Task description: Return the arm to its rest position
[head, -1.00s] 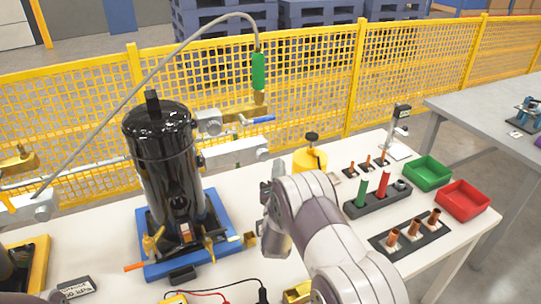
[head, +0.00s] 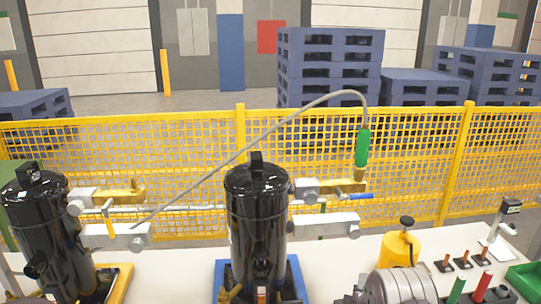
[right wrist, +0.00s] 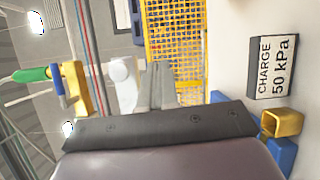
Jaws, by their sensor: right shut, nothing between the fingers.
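My right arm (head: 400,287) shows at the bottom edge of the head view, right of the middle black compressor. Its gripper is mostly cut off by that edge. In the right wrist view my right gripper (right wrist: 160,85) has its two grey fingers together with nothing between them. The black compressor (head: 257,210) stands upright on a blue base (head: 298,275). My arm is apart from it in the picture. My left gripper is in neither view.
A second black compressor (head: 45,225) stands at left on a yellow base. A hose with a green handle (head: 362,148) arches above the table. A yellow bottle (head: 398,253) stands behind my arm. A "CHARGE 50 kPa" block (right wrist: 275,68) shows in the wrist view. A yellow fence (head: 420,140) runs behind.

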